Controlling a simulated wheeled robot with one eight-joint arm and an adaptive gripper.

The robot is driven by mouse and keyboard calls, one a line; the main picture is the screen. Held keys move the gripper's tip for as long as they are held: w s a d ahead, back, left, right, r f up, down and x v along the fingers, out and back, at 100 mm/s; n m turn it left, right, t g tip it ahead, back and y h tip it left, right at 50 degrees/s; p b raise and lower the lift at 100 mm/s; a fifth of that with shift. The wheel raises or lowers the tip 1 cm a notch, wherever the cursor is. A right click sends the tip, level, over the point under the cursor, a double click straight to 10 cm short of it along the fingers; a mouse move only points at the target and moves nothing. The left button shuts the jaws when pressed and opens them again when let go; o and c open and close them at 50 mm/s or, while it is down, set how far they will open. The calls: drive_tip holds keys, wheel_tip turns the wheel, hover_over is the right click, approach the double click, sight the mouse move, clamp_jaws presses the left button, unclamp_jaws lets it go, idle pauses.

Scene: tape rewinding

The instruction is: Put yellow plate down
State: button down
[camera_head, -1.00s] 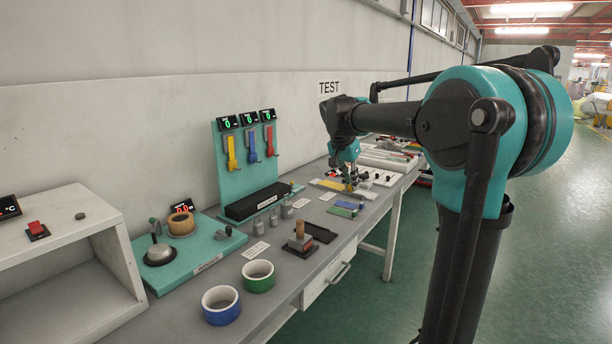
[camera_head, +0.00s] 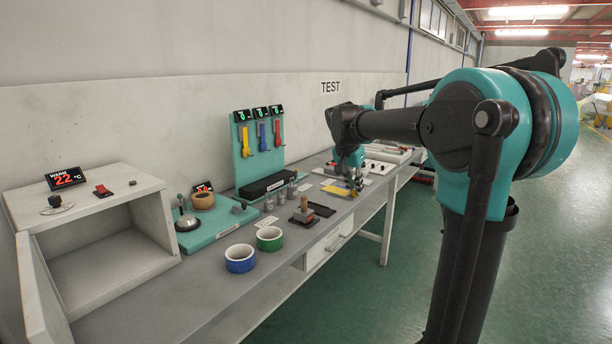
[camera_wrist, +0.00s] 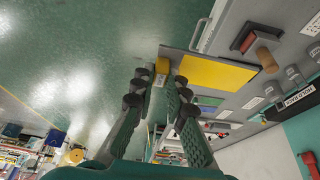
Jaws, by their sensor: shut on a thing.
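The yellow plate (camera_head: 337,190) shows as a flat sheet at the right part of the bench in the head view, just left of my gripper (camera_head: 353,184). In the wrist view the yellow plate (camera_wrist: 218,72) looks large and sits beside the fingertips of my gripper (camera_wrist: 160,78). The gripper is shut on it, with a yellow part between the fingertips. The plate covers part of the bench. The gap between plate and bench top is hard to judge.
Green and blue plates (camera_wrist: 208,101) lie on the bench near the yellow plate. A stamp with a wooden handle (camera_head: 304,208) and a black tray (camera_head: 321,210) stand to the left. The bench's front edge is close to my gripper.

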drive_tip(key=w+d+f+n+t+y, duration=0.15)
drive_tip(key=f+n, duration=0.25)
drive_tip(key=f, duration=1)
drive_tip(key=d+f+n+g+y, duration=0.15)
drive_tip(key=f+n, duration=0.25)
drive_tip(key=f, duration=1)
drive_tip(key=s+f+t, duration=0.1)
drive_tip(key=s+f, duration=0.5)
drive_tip(key=f, duration=0.1)
drive_tip(key=shift+d+f, duration=0.3)
drive_tip(key=shift+f, duration=0.1)
